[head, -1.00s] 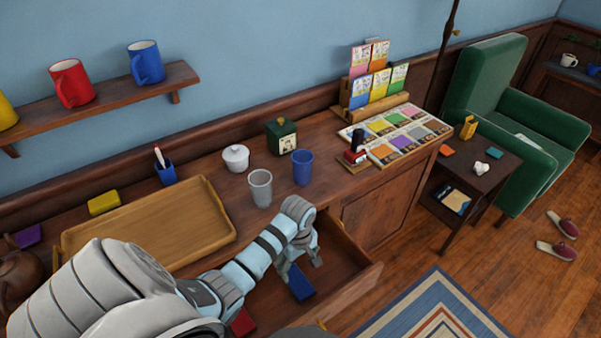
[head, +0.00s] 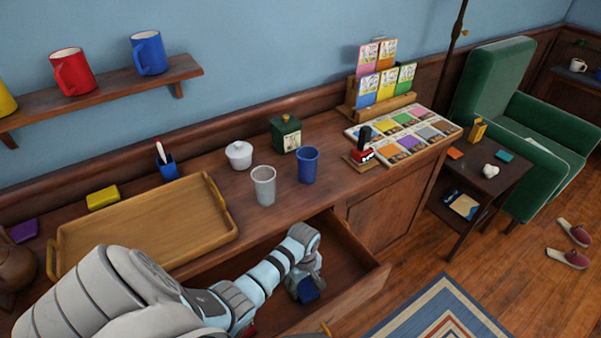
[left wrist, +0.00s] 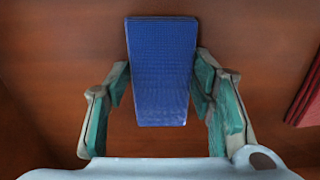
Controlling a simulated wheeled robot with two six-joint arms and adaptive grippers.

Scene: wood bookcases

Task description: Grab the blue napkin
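The blue napkin (head: 308,291) is a folded blue block in the open drawer (head: 350,283), partly covered by my left gripper in the head view. My left gripper (head: 307,277) reaches down into the drawer over it. In the left wrist view the napkin (left wrist: 162,70) lies between the two fingers of the left gripper (left wrist: 162,82). My right gripper is not in view.
A red folded cloth (left wrist: 306,95) lies beside the blue one in the drawer. Above the drawer, the counter holds a wooden tray (head: 150,262), a grey cup (head: 263,186) and a blue cup (head: 307,166). The drawer's front wall stands close to my left gripper.

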